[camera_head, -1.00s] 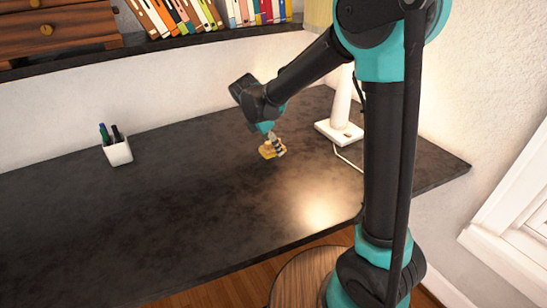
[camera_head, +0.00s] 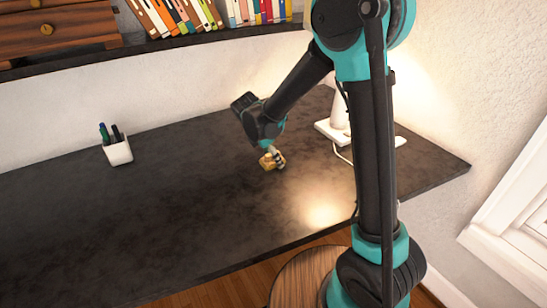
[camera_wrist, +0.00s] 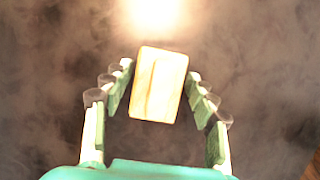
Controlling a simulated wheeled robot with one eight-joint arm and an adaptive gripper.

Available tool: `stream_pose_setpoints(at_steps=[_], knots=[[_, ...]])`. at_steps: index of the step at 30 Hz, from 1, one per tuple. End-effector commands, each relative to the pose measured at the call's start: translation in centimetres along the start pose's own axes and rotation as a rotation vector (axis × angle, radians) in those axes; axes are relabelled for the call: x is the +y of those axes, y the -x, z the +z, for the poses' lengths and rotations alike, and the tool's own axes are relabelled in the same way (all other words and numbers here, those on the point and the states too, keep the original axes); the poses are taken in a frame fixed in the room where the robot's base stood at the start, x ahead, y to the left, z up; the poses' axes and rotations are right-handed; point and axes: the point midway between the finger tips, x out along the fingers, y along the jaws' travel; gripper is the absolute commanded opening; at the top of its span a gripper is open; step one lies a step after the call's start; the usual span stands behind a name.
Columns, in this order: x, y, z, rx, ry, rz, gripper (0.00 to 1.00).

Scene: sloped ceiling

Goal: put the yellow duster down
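The yellow duster (camera_head: 268,161) is a small yellow block low over the dark desk (camera_head: 180,210), near its middle. My gripper (camera_head: 277,157) is at the duster, reaching down from above. In the wrist view the duster (camera_wrist: 158,85) sits between the two fingertips of my gripper (camera_wrist: 159,72), which meet its sides near its upper end. The fingers look shut on it. Whether the duster's underside touches the desk cannot be told.
A white pen cup (camera_head: 118,152) stands at the left on the desk. A white lamp (camera_head: 340,115) stands behind and right of my gripper, partly hidden by my arm. A shelf with books (camera_head: 180,15) runs along the wall.

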Motion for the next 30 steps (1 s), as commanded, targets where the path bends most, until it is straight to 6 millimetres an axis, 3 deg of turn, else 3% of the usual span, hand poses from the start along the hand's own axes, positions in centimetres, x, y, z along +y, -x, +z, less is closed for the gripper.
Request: stream_pose_setpoints(at_steps=[14,30], knots=[[-0.1,0.7,0.1,0.000,0.001,0.000,0.70],[0.0,10.4,0.1,0.000,0.001,0.000,0.70]])
